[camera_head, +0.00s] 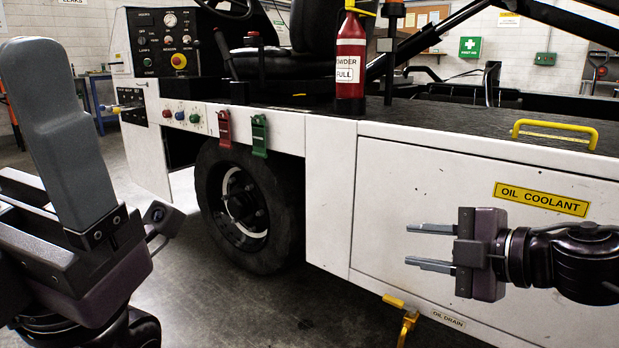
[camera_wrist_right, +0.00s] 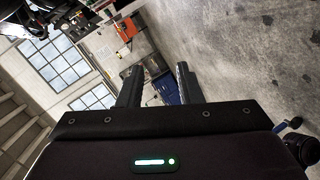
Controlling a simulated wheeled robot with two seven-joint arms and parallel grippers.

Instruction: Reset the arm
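My right gripper (camera_head: 432,247) is at the right in the head view, in front of the white side panel with the yellow OIL COOLANT label (camera_head: 541,199). Its two fingers point left and stand apart with nothing between them. In the right wrist view its fingers (camera_wrist_right: 158,88) are also apart and empty. My left gripper (camera_head: 75,140) is large and close at the left edge of the head view. One broad grey finger points up; the other finger is not clearly seen, so its opening cannot be told.
The white belt loader (camera_head: 329,190) fills the middle and right, with a black wheel (camera_head: 245,205), control panel (camera_head: 162,43), red and green latches (camera_head: 259,134), fire extinguisher (camera_head: 350,60) and yellow handle (camera_head: 555,132). Bare floor (camera_head: 215,300) is free at lower centre.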

